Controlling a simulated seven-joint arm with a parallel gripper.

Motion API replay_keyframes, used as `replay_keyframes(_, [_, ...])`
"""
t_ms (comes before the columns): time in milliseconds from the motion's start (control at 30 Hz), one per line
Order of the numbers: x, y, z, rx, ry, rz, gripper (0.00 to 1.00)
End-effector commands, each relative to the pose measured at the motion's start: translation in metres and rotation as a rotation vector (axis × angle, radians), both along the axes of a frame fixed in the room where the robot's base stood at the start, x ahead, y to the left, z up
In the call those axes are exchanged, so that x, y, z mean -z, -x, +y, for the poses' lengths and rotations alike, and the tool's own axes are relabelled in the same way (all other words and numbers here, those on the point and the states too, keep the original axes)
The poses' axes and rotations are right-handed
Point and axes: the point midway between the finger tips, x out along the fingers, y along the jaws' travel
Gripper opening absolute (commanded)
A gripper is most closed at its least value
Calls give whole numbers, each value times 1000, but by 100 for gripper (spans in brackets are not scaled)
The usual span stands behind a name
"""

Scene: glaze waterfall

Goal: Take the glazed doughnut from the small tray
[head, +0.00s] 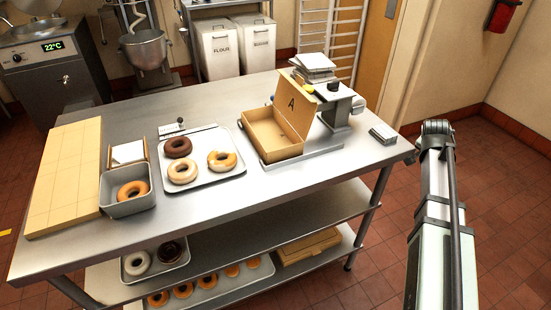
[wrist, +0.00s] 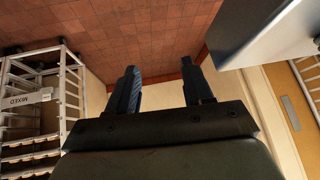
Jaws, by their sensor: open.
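On the steel table in the head view, a light tray (head: 211,181) holds a dark chocolate doughnut (head: 178,147), a pale glazed doughnut (head: 183,171) and a golden doughnut partly coated with pale glaze (head: 221,161). A deeper grey pan (head: 128,206) to its left holds one plain-looking golden-orange doughnut (head: 132,190). My gripper (wrist: 161,88) shows in the wrist view with its two dark fingers apart and nothing between them. It points toward the tiled floor, away from the doughnuts. My gripper's fingers are not visible in the head view, where my arm stands right of the table.
An open cardboard box marked A (head: 272,135) stands right of the tray, by a scale-like device (head: 336,108). A wooden board (head: 66,178) lies at the left. More doughnuts sit on a lower-shelf tray (head: 236,284). The table's front right is clear.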

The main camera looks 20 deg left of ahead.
Motion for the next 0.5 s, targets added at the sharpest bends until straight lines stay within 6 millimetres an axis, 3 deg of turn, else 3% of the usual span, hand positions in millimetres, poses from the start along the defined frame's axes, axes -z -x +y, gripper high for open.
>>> replay_keyframes(200, [-54,-18,11,14,6,-70,51])
replay_keyframes(500, [-99,-9,94,37,49,-76,51])
